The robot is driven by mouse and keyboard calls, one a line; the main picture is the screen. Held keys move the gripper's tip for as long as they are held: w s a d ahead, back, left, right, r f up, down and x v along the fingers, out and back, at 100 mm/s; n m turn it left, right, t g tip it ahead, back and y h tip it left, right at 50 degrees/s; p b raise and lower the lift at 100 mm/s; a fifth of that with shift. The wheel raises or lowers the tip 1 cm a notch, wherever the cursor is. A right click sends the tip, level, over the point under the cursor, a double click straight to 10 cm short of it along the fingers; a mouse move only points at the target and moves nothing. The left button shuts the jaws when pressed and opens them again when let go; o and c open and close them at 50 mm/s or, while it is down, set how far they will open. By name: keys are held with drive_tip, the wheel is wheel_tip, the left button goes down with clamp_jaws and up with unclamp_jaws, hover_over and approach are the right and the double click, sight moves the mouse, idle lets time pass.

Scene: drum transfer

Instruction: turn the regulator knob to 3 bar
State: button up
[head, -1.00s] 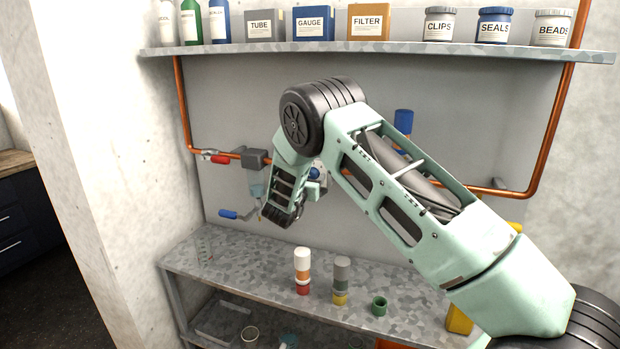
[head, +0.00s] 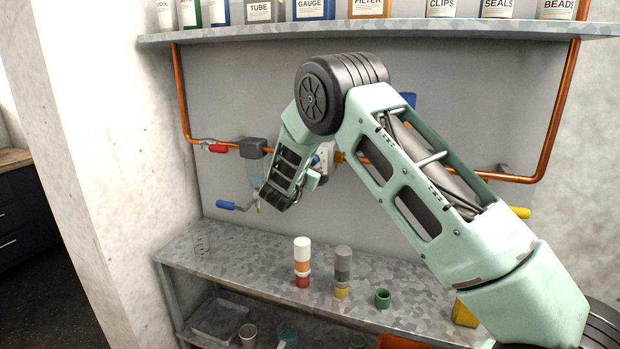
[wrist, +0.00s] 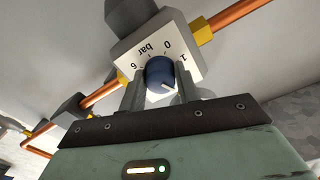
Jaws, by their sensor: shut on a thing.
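The regulator knob (wrist: 158,72) is blue and round, on a white dial plate (wrist: 192,66) in the wrist view. The plate shows 0, 1, bar and 6; the numbers between 1 and 6 are hidden. The knob's white pointer line points to the lower right in the picture, past 1; I cannot read its exact value. My gripper (wrist: 160,92) is shut on the knob, one finger on each side. In the head view my gripper (head: 313,180) is at the panel, and my arm hides most of the regulator.
A copper pipe (head: 183,95) runs along the panel, with red-handled (head: 218,149) and blue-handled (head: 226,205) valves left of my gripper. A shelf (head: 400,32) with labelled containers runs above.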

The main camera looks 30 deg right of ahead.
drive_tip(key=m+b, duration=0.4)
drive_tip(key=b, duration=0.3)
drive_tip(key=shift+f+m, duration=0.15)
drive_tip(key=shift+m, duration=0.15)
drive_tip(key=o, duration=1)
drive_tip(key=b+v, duration=0.3)
drive_tip(key=v, duration=1.4)
drive_tip(key=shift+s+a, duration=0.15)
drive_tip(key=shift+a, duration=0.05)
